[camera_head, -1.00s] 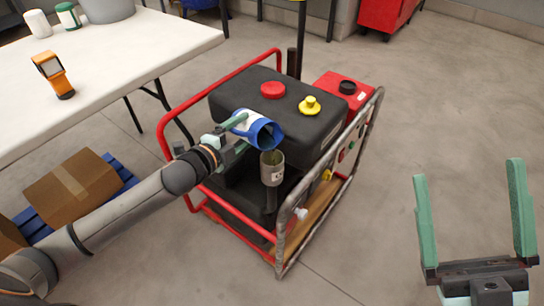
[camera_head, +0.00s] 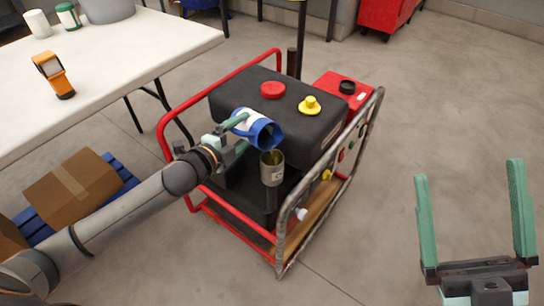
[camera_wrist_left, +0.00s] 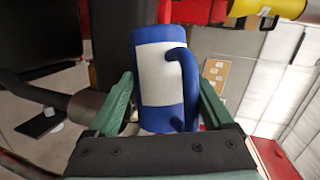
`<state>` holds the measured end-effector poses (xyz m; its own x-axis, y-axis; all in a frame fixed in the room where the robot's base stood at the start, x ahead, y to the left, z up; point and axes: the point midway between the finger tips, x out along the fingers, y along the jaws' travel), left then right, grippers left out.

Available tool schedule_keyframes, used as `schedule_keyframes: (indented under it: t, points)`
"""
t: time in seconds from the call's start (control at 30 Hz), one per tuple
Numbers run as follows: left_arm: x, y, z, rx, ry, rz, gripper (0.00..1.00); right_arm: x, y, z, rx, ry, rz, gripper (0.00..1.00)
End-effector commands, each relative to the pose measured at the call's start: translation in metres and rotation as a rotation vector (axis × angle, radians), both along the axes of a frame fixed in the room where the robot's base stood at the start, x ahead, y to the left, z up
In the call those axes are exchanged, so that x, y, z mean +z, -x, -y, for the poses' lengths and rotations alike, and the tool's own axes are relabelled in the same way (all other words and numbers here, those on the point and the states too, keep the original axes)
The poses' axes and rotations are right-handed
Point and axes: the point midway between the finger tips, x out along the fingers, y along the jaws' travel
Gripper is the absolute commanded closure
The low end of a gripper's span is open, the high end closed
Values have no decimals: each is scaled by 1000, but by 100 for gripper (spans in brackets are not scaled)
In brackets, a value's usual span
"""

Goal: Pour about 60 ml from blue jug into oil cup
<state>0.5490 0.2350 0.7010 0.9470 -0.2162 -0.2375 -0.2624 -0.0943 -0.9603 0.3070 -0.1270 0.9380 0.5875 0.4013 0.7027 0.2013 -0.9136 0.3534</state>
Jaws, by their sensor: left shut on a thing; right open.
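The blue jug (camera_head: 269,124) with a white label is tipped on its side, its open mouth facing right and down over the oil cup. My left gripper (camera_head: 240,136) is shut on the jug; the left wrist view shows the jug (camera_wrist_left: 144,122) between its green fingers, with the handle toward the right. The oil cup (camera_head: 272,176) is a grey metal cup in front of the black tank, just below the jug's mouth. Yellowish liquid shows at its opening; the level cannot be read. My right gripper (camera_head: 468,170) is open and empty over the floor at right.
The red-framed machine (camera_head: 165,147) carries a black tank (camera_head: 235,100) with a red cap (camera_head: 272,90) and yellow cap (camera_head: 310,104). A white table (camera_head: 130,50) with an orange device (camera_head: 53,75) stands at left. A cardboard box (camera_head: 72,187) lies below. The right floor is clear.

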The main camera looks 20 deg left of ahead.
Motion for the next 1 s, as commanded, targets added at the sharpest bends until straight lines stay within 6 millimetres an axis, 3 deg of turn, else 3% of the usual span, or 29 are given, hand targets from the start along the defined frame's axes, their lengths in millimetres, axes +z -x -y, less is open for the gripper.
schedule_keyframes:
  t: [1.0]
  points:
    - [4,1,1,0,-37,27,87,0,1,-1,5,8,1,0]
